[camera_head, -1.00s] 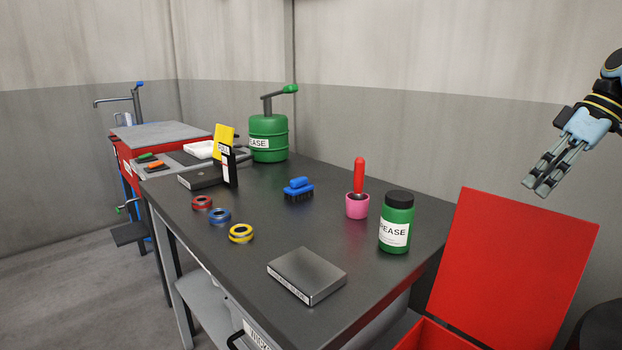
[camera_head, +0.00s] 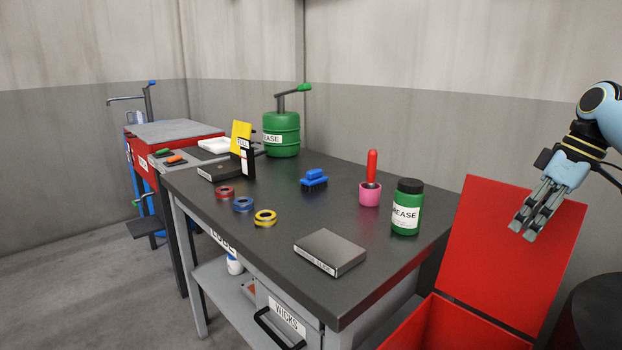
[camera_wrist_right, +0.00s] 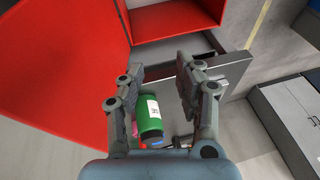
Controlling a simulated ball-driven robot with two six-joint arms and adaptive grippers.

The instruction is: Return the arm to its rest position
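My right gripper (camera_head: 527,228) hangs in front of the raised red lid at the right of the head view, fingers pointing down and left. In the right wrist view its two fingers (camera_wrist_right: 155,85) stand apart with nothing between their tips; the green grease jar (camera_wrist_right: 149,122) shows beyond them. My right arm (camera_head: 600,112) comes in from the right edge. My left gripper is in neither view.
The dark workbench (camera_head: 300,215) holds a green grease jar (camera_head: 407,208), a pink cup (camera_head: 369,194) with a red-handled tool, a blue brush (camera_head: 314,180), rings and a metal block (camera_head: 330,252). An open red bin (camera_head: 450,325) stands at its right, its lid (camera_head: 480,240) upright.

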